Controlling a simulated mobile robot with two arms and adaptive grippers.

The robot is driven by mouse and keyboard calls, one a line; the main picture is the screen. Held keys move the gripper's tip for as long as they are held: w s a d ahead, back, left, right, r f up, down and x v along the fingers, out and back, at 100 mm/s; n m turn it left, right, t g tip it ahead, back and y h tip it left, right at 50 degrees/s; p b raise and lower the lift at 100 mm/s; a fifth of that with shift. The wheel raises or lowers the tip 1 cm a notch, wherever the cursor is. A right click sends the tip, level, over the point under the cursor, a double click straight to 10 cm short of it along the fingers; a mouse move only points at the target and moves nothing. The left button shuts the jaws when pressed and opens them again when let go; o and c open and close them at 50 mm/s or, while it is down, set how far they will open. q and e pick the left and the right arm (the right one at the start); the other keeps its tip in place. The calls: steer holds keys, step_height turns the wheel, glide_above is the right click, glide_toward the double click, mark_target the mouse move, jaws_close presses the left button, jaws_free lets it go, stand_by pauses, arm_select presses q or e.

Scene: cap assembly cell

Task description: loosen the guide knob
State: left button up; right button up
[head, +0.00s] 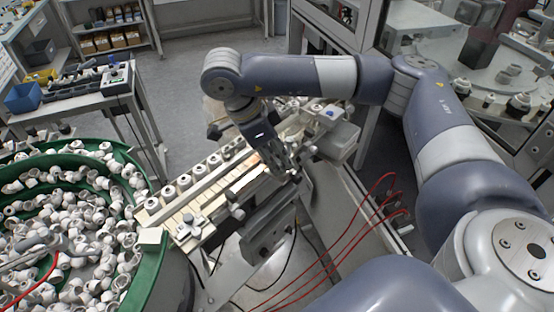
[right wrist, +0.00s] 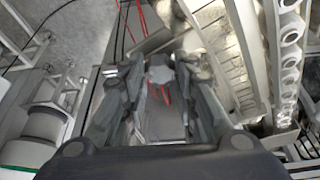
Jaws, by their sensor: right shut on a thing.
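My right gripper (head: 287,168) reaches down over the guide rail of the cap conveyor (head: 190,212), near the rail's far half. In the right wrist view its two fingers (right wrist: 160,78) are closed in on a small light grey knob (right wrist: 160,74), the guide knob, with a fingertip on each side of it. In the head view the fingers largely hide this knob. Whether the knob has turned cannot be told from these frames. My left gripper is not in view.
A green-rimmed bowl feeder (head: 140,182) full of white caps stands at the left. Red hoses (head: 345,238) loop to the right of the conveyor. A row of caps (head: 200,172) lines the track. A bench (head: 118,82) with a blue bin (head: 22,97) stands behind.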

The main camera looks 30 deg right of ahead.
steer(key=shift+f+n+t+b, duration=0.1)
steer(key=shift+n+t+b, duration=0.35)
steer(key=shift+n, duration=0.35)
steer(key=shift+s, duration=0.1)
steer(key=o, duration=1)
steer(key=shift+o, duration=0.2)
steer(key=v, duration=1.2)
